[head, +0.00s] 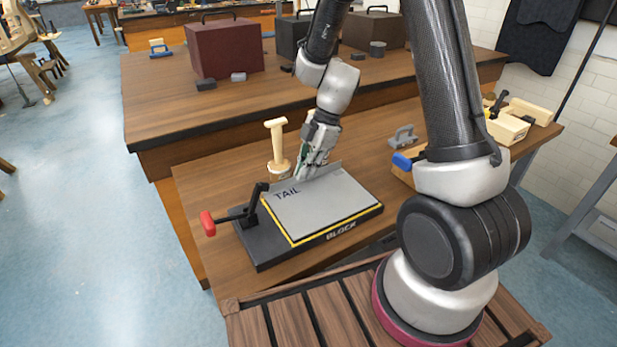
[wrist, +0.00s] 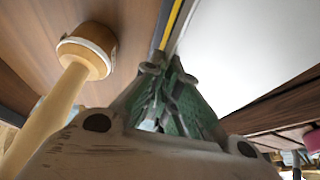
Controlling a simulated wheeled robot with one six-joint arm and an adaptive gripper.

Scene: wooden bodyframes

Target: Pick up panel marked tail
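The grey panel marked TAIL (head: 325,203) lies flat on a black block (head: 262,248) with yellow edging and the word BLOCK on its front. A low raised lip runs along the panel's far edge. In the wrist view the panel (wrist: 245,50) is the pale surface at upper right. My gripper (head: 305,173) reaches down to that far edge. In the wrist view its green fingers (wrist: 168,75) are close together with the thin lip between their tips; the exact contact is partly hidden.
A wooden mallet (head: 277,145) stands just left of my gripper, near it in the wrist view (wrist: 88,50). A red-handled clamp (head: 235,212) sits at the block's left. A grey clamp-like tool (head: 403,136) and a blue-handled tool (head: 405,160) lie to the right.

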